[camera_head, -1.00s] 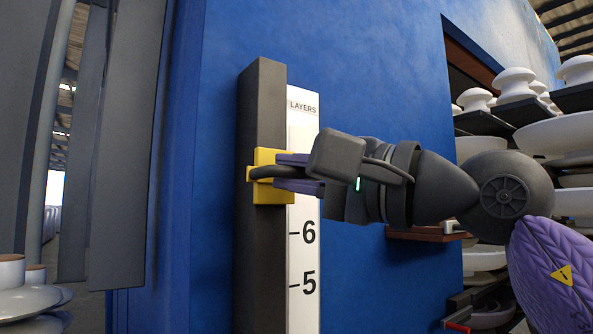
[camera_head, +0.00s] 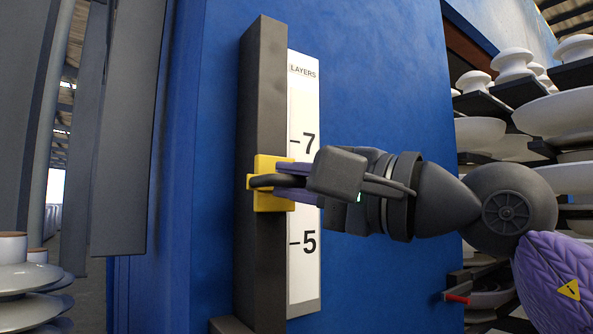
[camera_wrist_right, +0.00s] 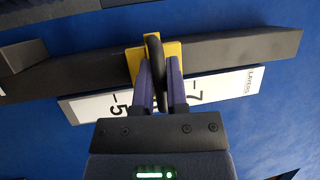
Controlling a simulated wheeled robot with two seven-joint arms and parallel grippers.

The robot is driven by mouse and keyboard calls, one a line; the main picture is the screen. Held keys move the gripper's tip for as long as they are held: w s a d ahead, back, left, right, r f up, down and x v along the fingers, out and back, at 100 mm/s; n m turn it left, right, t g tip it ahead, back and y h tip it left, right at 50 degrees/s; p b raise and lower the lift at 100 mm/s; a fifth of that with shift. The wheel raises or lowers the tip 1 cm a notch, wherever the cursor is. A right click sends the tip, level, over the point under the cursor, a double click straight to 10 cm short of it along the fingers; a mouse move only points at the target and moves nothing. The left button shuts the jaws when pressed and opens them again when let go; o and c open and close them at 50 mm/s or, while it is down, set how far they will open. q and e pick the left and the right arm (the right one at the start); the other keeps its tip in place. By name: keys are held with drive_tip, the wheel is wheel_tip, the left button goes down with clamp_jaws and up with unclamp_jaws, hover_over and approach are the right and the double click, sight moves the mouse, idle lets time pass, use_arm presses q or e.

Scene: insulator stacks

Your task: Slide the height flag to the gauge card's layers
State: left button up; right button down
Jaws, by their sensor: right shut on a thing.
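The height flag (camera_head: 268,204) is a yellow slider with a dark curved handle, sitting on a dark upright rail (camera_head: 262,110). My right gripper (camera_head: 278,181) is shut on the handle, and it also shows in the right wrist view (camera_wrist_right: 161,78). The white gauge card (camera_head: 305,275), headed LAYERS, is beside the rail. Its 7 mark is above the flag and its 5 mark below; the part between is hidden by my gripper. The right wrist view also has the flag (camera_wrist_right: 173,52) between the 7 and the 5. My left gripper is out of view.
A blue wall (camera_head: 380,80) is behind the rail. Racks with white insulators (camera_head: 560,110) stand at the right. Grey panels (camera_head: 125,130) and stacked white discs (camera_head: 25,280) are at the left.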

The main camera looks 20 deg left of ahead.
drive_tip(key=shift+f, duration=0.2)
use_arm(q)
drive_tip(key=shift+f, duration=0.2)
use_arm(e)
drive_tip(key=c, duration=0.6)
unclamp_jaws()
drive_tip(key=shift+c, duration=0.2)
drive_tip(key=shift+d, duration=0.1)
use_arm(q)
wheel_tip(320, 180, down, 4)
drive_tip(key=b, duration=0.3)
use_arm(e)
drive_tip(key=v, duration=1)
